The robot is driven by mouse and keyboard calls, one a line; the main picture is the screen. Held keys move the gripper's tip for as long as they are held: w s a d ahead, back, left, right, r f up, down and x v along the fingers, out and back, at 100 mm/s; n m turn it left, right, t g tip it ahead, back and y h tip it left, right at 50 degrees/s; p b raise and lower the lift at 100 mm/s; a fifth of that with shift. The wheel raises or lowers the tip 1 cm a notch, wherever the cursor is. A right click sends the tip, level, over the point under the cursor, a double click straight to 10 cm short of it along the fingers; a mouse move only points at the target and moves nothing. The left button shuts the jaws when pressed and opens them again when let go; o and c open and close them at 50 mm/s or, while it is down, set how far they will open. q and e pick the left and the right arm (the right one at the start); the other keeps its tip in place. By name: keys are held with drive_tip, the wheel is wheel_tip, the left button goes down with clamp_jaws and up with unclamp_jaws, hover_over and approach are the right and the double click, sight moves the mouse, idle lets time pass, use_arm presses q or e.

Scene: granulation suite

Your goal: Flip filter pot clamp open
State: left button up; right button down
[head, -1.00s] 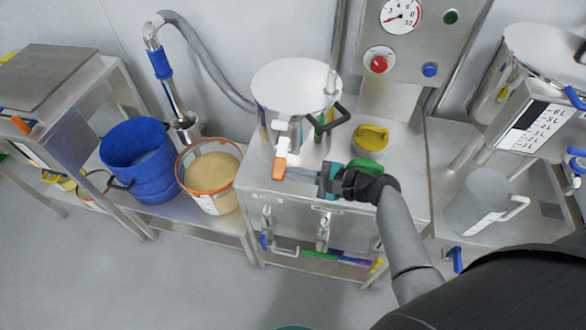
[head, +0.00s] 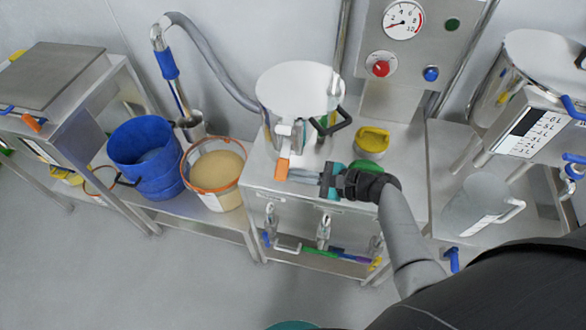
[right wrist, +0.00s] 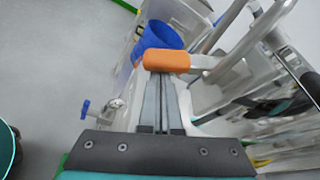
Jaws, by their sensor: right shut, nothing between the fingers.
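The filter pot (head: 297,90) is a steel vessel with a pale round lid on the middle cabinet. Its clamp has an orange-tipped lever (head: 282,169) at the pot's front, hanging down. The orange grip also shows in the right wrist view (right wrist: 166,61), lying across the far end of my fingers. My right gripper (head: 294,172) is shut with nothing between its fingers. Its fingertips are at the orange grip, touching or very close; I cannot tell which. In the right wrist view the two fingers (right wrist: 161,105) lie side by side. My left gripper is not in view.
A yellow scoop-like item (head: 372,140) and a green one sit on the cabinet top (head: 400,150) right of the pot. A blue bucket (head: 145,160) and an orange-rimmed tub (head: 214,170) stand left. A clear jug (head: 482,205) stands right. A gauge panel (head: 410,45) rises behind.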

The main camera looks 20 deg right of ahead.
use_arm(q)
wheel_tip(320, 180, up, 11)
drive_tip(key=p, duration=1)
use_arm(e)
wheel_tip(320, 180, up, 6)
drive_tip(key=s+m+g+y, duration=0.1)
drive_tip(key=m+g+y, duration=0.1)
drive_tip(key=m, duration=0.4)
drive_tip(key=shift+a+g, duration=0.4)
drive_tip(key=shift+g, duration=0.2)
